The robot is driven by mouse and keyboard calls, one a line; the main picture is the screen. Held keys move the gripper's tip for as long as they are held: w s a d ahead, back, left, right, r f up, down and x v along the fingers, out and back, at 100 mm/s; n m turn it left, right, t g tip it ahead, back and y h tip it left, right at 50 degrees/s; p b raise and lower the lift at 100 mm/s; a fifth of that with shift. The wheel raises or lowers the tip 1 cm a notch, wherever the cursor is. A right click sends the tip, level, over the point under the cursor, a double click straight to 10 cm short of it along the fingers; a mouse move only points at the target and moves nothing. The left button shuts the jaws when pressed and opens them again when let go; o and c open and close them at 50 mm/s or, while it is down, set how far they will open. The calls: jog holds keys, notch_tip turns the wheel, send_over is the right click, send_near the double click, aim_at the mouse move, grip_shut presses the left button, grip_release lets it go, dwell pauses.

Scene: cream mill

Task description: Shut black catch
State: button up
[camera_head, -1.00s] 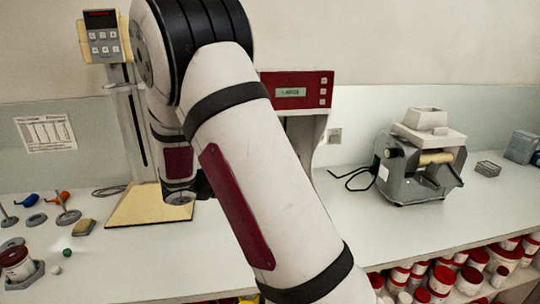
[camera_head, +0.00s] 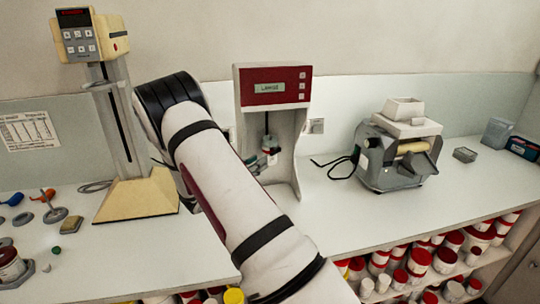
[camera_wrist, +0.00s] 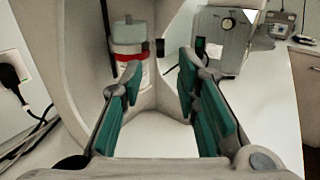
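A tall grey machine with a dark red display panel (camera_head: 272,88) stands on the bench. In the wrist view its bay holds a red-and-white cup-like part (camera_wrist: 128,40) under a thin dark rod. A small black block (camera_wrist: 160,47) shows just right of that part; it may be the black catch, but I cannot tell whether it is open or shut. My gripper (camera_wrist: 157,78) is open and empty, its teal-padded fingers spread in front of the bay. The red-and-white part appears beyond the fingertips, apart from them. In the head view my arm hides most of the gripper.
A cream stand mixer-like machine (camera_head: 138,195) is close on the left. A grey mill (camera_head: 398,160) with a white hopper is on the right, with a black cable beside it. Red-lidded jars (camera_head: 418,262) fill the shelf below.

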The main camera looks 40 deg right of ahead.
aim_at(271, 154)
jog(key=shift+w+d+p, duration=0.15)
jog(key=shift+d+p, duration=0.05)
jog(key=shift+d, duration=1.35)
jog(key=shift+w+d+p, duration=0.1)
jog(key=shift+d+p, duration=0.05)
jog(key=shift+d, duration=1.4)
grip_shut()
